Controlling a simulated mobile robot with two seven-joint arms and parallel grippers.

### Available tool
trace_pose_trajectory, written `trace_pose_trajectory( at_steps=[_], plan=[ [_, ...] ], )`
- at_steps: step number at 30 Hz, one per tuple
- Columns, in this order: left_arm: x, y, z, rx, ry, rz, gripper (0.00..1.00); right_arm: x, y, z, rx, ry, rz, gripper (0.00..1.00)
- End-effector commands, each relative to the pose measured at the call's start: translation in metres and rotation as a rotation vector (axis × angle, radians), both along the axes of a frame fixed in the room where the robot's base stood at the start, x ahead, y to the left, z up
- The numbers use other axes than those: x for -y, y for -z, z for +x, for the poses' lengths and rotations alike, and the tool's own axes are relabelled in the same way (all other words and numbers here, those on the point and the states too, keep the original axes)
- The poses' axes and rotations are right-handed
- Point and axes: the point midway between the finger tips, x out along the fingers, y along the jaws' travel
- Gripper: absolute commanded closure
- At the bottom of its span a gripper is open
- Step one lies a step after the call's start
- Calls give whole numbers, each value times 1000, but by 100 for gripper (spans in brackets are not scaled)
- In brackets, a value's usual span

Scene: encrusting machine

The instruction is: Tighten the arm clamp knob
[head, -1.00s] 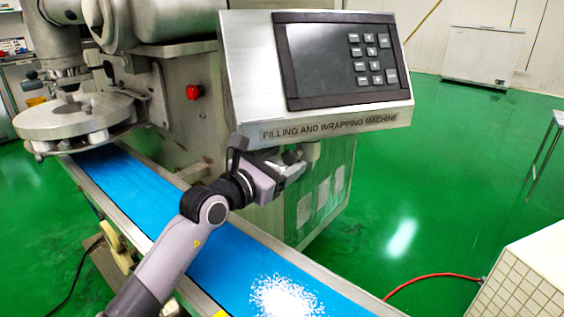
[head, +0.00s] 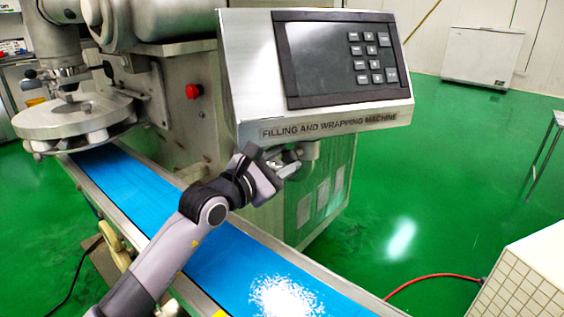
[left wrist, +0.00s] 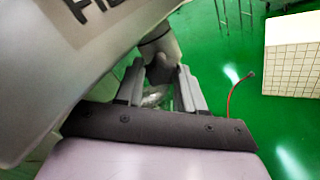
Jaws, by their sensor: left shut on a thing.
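My left gripper (head: 289,164) is just under the front of the control panel, at the clamp (head: 310,150) on the panel's support arm. In the left wrist view its two grey fingers (left wrist: 161,82) stand on either side of a dark knob-like part (left wrist: 161,72) below the grey clamp end (left wrist: 158,45). The gripper is shut on this part, which I take to be the clamp knob. In the head view the knob is mostly hidden by the fingers and wrist. My right gripper is not in view.
The control panel (head: 330,60) hangs close above the gripper. A blue conveyor belt (head: 150,195) runs beneath my left arm. A red button (head: 193,91) sits on the machine body. A white tiled block (head: 525,285) stands at lower right. Green floor is open to the right.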

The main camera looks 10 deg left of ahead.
Motion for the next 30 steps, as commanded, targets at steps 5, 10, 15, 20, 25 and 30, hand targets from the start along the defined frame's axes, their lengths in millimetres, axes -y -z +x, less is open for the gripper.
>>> trace_pose_trajectory(
  at_steps=[5, 10, 15, 20, 25, 30],
  plan=[
    [0, 0, 0, -1, 0, -2, 92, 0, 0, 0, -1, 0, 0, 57],
    [0, 0, 0, -2, 0, -2, 36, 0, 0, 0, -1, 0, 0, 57],
    [0, 0, 0, -2, 0, -3, 36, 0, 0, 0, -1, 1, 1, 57],
    [-4, 0, -5, -3, -1, -3, 36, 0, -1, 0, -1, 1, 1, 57],
    [-14, 0, -21, -2, -1, -2, 36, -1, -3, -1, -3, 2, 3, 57],
    [-27, 1, -40, -3, 0, -2, 36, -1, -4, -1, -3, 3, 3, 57]
  ],
)
